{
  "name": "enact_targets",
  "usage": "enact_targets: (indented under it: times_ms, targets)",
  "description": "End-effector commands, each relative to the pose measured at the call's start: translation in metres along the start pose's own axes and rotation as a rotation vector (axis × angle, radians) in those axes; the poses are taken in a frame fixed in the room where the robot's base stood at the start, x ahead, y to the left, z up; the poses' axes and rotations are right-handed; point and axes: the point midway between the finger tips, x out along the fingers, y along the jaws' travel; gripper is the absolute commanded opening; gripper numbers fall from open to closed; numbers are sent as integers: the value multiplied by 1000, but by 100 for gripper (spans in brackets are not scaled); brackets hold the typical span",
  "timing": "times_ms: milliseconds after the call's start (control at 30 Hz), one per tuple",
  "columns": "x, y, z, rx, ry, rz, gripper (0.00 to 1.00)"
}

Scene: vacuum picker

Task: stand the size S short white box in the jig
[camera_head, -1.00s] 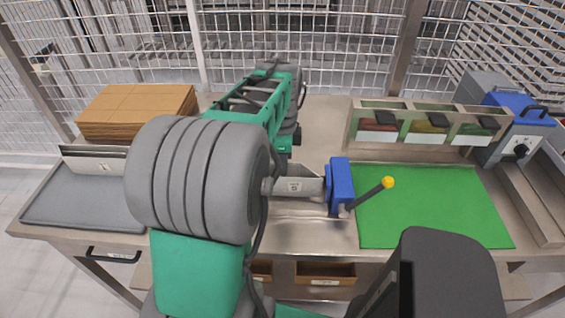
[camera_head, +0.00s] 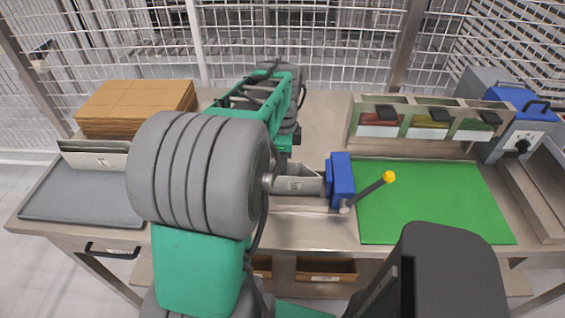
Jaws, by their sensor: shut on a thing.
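My gripper is not visible; the large grey joint (camera_head: 200,175) and green links of my arm cover the middle left of the view. The size S short white box is not visible either. A metal holder (camera_head: 309,182) with a small label stands in the middle of the bench, partly behind my arm's joint. I cannot tell for sure that it is the jig. A blue block (camera_head: 341,180) stands at its right end, beside a dark lever with a yellow ball tip (camera_head: 389,177).
A green mat (camera_head: 440,205) lies clear on the right. Behind it stands a rack of coloured bins (camera_head: 430,118), with a blue-and-grey machine (camera_head: 515,120) to its right. On the left are brown cardboard sheets (camera_head: 135,105), a grey tray (camera_head: 80,200) and a labelled metal upright (camera_head: 95,158).

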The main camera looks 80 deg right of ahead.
Motion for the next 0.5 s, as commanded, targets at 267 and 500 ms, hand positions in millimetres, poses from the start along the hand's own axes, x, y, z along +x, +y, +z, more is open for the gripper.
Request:
enact_targets:
  times_ms: [267, 500]
  targets:
    - [1, 0, 0, 0, 0, 0, 0]
    - [1, 0, 0, 0, 0, 0, 23]
